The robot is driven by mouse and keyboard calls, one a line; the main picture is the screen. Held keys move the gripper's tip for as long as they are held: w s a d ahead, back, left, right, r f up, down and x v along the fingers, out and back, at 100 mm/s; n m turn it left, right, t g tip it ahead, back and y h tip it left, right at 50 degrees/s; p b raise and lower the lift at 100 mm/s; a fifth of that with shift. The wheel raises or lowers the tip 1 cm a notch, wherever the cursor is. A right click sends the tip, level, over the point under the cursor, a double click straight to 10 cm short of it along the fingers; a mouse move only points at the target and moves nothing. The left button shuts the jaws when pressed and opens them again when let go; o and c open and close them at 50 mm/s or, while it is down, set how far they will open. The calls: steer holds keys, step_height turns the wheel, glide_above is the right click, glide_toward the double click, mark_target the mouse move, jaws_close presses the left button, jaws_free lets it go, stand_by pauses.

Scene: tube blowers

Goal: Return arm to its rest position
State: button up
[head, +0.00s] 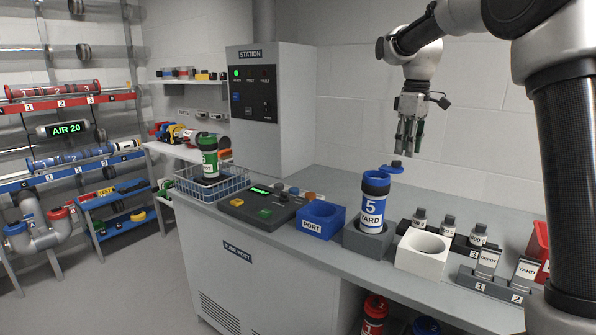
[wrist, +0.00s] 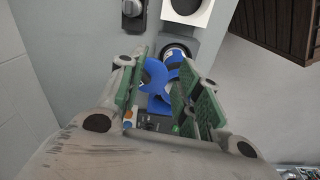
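My gripper (head: 408,138) hangs in the air above the counter, fingers pointing down, in front of the back wall. In the wrist view my gripper (wrist: 165,90) has its green-padded fingers spread apart, with nothing visibly held between them. Below it, the blue tube marked 5 YARD (head: 372,205) stands upright in a grey holder (head: 367,243). A blue lid-like part (head: 391,168) sticks out beside the tube's top; I cannot tell how it is attached. Blue parts (wrist: 155,75) show beyond the fingers in the wrist view.
A blue PORT box (head: 320,218), a button panel (head: 262,205) and a wire basket (head: 205,186) with a green tube (head: 208,155) stand left on the counter. A white holder (head: 423,253) and labelled blocks stand right. The grey station cabinet (head: 270,105) rises behind.

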steer(key=s+d+f+m+t, duration=0.2)
steer(key=s+d+m, duration=0.1)
steer(key=s, duration=1.4)
steer(key=s+d+f+m+t, duration=0.2)
steer(key=s+m, duration=0.4)
steer(key=s, duration=1.2)
steer(key=shift+d+f, duration=0.35)
steer(key=shift+d, duration=0.25)
